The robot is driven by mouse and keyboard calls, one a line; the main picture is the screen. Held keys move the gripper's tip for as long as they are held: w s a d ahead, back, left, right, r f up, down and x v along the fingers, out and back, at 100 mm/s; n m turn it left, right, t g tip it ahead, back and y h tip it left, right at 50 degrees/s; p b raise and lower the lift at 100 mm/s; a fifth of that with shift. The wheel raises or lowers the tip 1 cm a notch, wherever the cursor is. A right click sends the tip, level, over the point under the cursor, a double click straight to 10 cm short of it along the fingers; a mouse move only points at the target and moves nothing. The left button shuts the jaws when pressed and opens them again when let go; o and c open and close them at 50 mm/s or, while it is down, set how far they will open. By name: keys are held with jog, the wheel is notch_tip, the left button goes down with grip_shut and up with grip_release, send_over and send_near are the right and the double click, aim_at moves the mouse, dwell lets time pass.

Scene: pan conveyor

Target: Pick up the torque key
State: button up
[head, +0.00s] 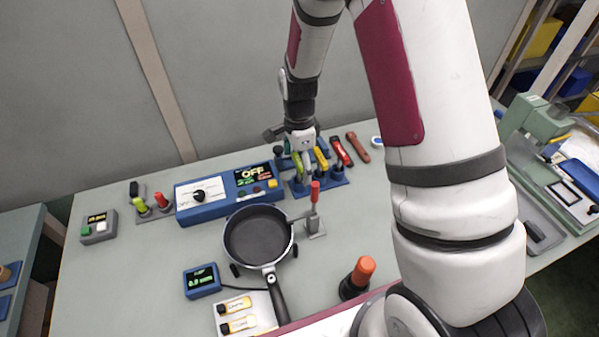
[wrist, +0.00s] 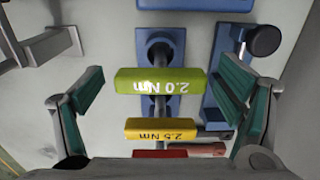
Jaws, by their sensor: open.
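Several torque keys stand in a blue rack (head: 327,184) at the back of the table. In the wrist view a green key marked 2.0 Nm (wrist: 182,85) lies between the two fingers of my gripper (wrist: 160,88), apart from both. A yellow key marked 2.5 Nm (wrist: 150,129) is just below it in the picture, and a red key (wrist: 165,153) is partly hidden at the lower edge. In the head view my gripper (head: 304,160) is open and points down over the rack, beside the yellow key (head: 320,159) and the red key (head: 340,151).
A blue control box (head: 228,195) reading OFF stands left of the rack. A black pan (head: 258,236) and a red-handled stand (head: 315,220) are in front. A red bar (head: 357,147) lies right of the rack.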

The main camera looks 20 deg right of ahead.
jog(key=shift+f, duration=0.35)
jog(key=shift+c, duration=0.6)
jog(key=c, duration=1.3)
jog(key=shift+o, duration=0.2)
notch_tip(320, 180, up, 10)
jog(key=shift+r+b, duration=0.1)
jog(key=shift+b, duration=0.3)
